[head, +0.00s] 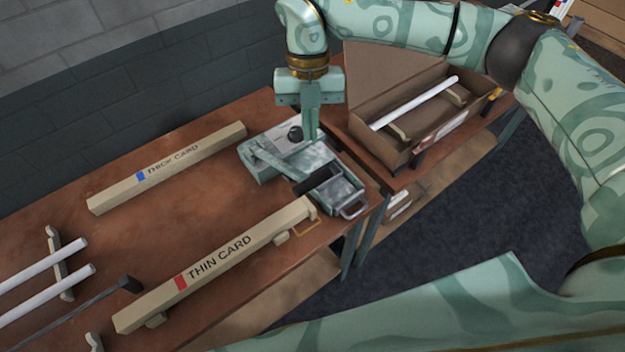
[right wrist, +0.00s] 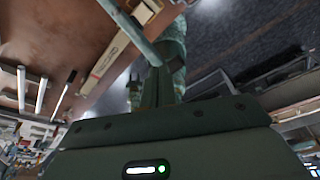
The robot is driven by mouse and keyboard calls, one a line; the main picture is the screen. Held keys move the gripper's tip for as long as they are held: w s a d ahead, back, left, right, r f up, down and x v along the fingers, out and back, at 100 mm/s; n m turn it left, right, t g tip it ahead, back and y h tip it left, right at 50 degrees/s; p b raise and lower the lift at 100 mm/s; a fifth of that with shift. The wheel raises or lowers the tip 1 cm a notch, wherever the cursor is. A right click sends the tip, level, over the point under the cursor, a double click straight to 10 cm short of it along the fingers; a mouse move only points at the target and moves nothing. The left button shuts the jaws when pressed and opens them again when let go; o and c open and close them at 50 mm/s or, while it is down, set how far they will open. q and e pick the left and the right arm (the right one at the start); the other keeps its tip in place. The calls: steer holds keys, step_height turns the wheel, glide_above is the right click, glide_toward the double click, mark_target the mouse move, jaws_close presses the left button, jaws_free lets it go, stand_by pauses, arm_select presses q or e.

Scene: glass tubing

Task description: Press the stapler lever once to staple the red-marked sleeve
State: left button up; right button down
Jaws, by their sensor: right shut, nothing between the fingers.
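The stapler (head: 270,163) is a grey-green device at the right end of the brown table. It has a black grip (head: 317,179), apparently on its lever, and a black knob (head: 296,133). The red-marked sleeve (head: 220,266), a long beige box lettered THIN CARD, lies along the table's front, its right end close to the stapler's front. My right gripper (head: 310,136) is shut and empty, pointing down over the back of the stapler, by the knob. Whether it touches the stapler I cannot tell. My left gripper is not in view.
White tubes (head: 45,290) rest on supports at the left, near a dark rod with a black head (head: 130,284). An open cardboard box (head: 385,158) holding a white tube stands right of the stapler. The table's middle is clear.

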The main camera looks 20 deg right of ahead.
steer(key=v, duration=0.7)
steer(key=shift+r, duration=0.35)
steer(key=shift+w, duration=0.1)
